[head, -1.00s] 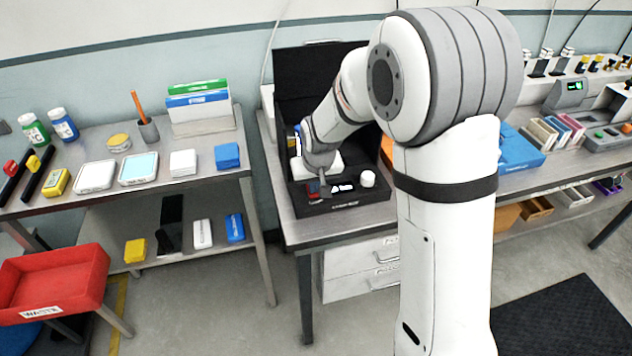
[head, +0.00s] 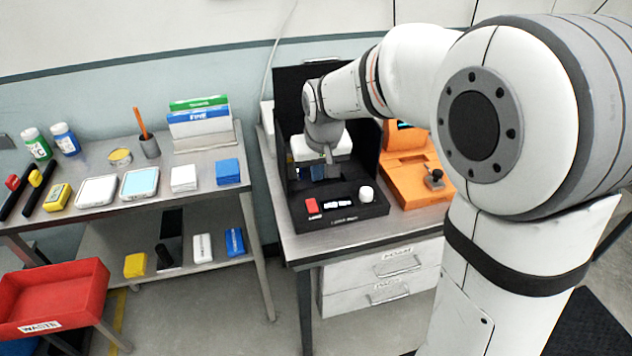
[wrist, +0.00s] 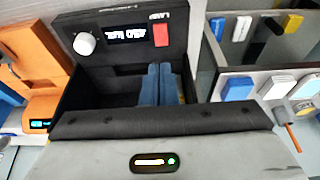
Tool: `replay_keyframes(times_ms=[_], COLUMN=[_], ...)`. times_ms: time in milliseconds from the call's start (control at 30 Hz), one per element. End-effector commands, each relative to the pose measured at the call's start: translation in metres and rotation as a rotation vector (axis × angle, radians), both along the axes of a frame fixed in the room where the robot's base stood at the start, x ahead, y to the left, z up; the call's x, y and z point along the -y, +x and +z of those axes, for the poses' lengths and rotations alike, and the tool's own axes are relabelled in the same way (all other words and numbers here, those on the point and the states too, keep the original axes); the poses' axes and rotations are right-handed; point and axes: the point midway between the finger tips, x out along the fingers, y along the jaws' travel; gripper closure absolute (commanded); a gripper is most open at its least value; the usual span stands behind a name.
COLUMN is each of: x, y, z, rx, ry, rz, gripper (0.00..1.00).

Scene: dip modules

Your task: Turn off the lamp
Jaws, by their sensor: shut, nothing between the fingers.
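The lamp unit is a black open box (head: 345,224) on the metal bench, with a control panel along its front. The panel carries a red switch (head: 312,206), a lit white display (head: 338,203) and a white knob (head: 366,194). In the wrist view the red switch (wrist: 161,35) sits beside the word LAMP, with the display (wrist: 126,34) and knob (wrist: 84,43) to its left. My gripper (head: 329,158) is shut and empty, over the box behind the panel and apart from the switch. Its bluish fingers also show in the wrist view (wrist: 160,85).
An orange device (head: 415,180) stands right of the box. The left bench holds a blue block (head: 228,172), a white block (head: 184,178), trays and bottles. A red waste bin (head: 50,297) is at lower left. The box's raised back and sides surround my gripper.

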Motion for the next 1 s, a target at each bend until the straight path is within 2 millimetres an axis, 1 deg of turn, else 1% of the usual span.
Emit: replay_keyframes(times_ms=[133,467,567,667,767,800,867,900,967,1000], x=[0.001,0.001,0.009,0.029,0.057,0.069,0.085,0.095,0.107,0.114], y=[-0.002,-0.003,-0.010,-0.030,-0.064,-0.080,-0.105,-0.121,-0.144,-0.159], z=[0.008,0.008,0.012,0.021,0.030,0.033,0.035,0.035,0.035,0.034], rx=[0.001,0.000,0.000,0.001,-0.002,-0.004,-0.006,-0.009,-0.010,-0.013], ry=[0.000,0.000,0.000,0.000,-0.001,-0.002,-0.002,-0.002,-0.004,-0.004], rz=[0.000,-0.001,-0.011,-0.038,-0.079,-0.098,-0.126,-0.142,-0.167,-0.184], gripper=[1.00,1.00,1.00,1.00,1.00,1.00,1.00,1.00,1.00,1.00])
